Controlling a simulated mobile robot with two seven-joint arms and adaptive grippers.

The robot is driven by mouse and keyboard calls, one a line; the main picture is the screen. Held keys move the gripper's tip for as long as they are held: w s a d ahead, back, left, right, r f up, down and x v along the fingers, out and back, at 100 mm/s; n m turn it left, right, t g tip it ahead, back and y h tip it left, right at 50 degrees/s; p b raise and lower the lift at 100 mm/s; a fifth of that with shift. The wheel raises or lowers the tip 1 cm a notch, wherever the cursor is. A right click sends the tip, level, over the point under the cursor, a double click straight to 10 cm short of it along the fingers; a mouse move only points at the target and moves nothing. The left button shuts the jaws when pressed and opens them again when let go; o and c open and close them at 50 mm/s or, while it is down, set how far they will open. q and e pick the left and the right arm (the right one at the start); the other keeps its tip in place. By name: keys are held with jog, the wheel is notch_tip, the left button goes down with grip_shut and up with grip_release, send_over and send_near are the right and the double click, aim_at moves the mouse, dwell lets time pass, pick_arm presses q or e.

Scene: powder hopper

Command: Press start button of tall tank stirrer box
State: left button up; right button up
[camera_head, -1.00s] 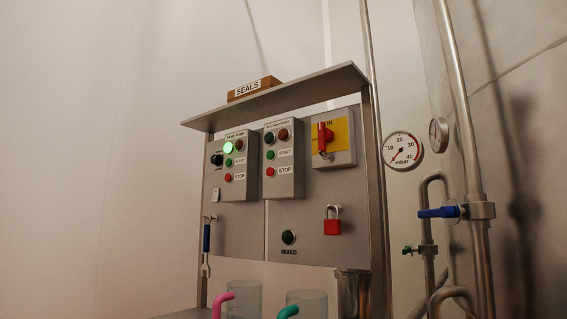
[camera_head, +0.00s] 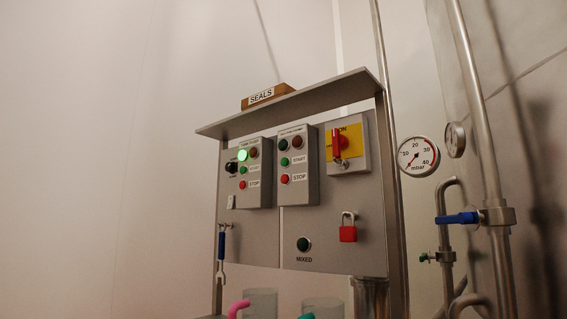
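Two grey control boxes hang side by side on a steel panel (camera_head: 255,228). The right box (camera_head: 302,192) has a dark lamp (camera_head: 283,144), a dark red lamp (camera_head: 298,142), a green START button (camera_head: 284,161) and a red STOP button (camera_head: 285,178). The left box (camera_head: 259,200) has a lit green lamp (camera_head: 242,155), a brown-red lamp (camera_head: 253,153), a green button (camera_head: 243,170) and a red STOP button (camera_head: 243,185). Their top labels are too small to read surely, so I cannot tell which names the tall tank stirrer. Neither gripper is in view.
A steel canopy (camera_head: 325,97) juts over the boxes, with a SEALS block (camera_head: 268,96) on top. A red-handled yellow switch (camera_head: 346,146), red padlock (camera_head: 348,233), MIXED lamp (camera_head: 304,244) and wrench (camera_head: 221,255) surround them. A gauge (camera_head: 418,156) and blue-handled pipe valve (camera_head: 458,218) stand right.

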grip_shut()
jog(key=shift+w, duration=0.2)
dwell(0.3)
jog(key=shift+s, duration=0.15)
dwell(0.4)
